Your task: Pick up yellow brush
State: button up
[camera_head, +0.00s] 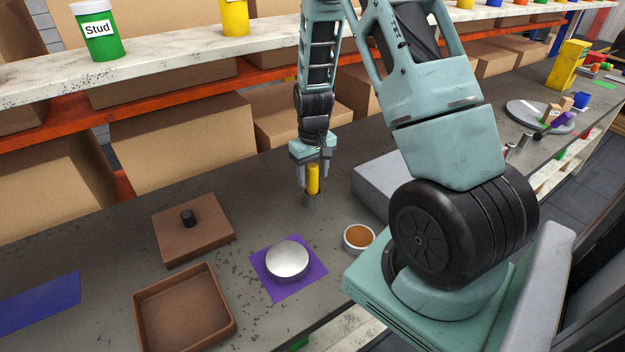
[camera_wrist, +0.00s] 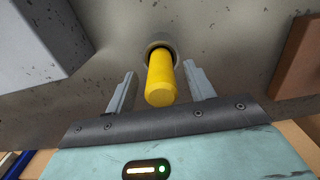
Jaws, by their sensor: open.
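In the wrist view my gripper (camera_wrist: 160,80) is open, with visible gaps between both fingers and the brush. The brush's lower end is hidden in the round holder (camera_wrist: 151,50).
On the grey bench (camera_head: 100,240) are a brown lidded box (camera_head: 170,220), a brown open tray (camera_head: 140,310), a silver disc (camera_head: 288,257) on a purple mat (camera_head: 262,281), a small orange-filled bowl (camera_head: 358,238) and a grey block (camera_head: 375,182). A shelf (camera_head: 170,53) runs behind.

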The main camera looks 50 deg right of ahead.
jog(key=shift+f+p, duration=0.3)
jog(key=shift+f, duration=1.15)
jog(key=c, duration=1.1)
jog(key=shift+o, duration=0.2)
jog(key=shift+r, duration=0.1)
jog(key=shift+r+b, duration=1.25)
jog(key=shift+r, duration=3.7)
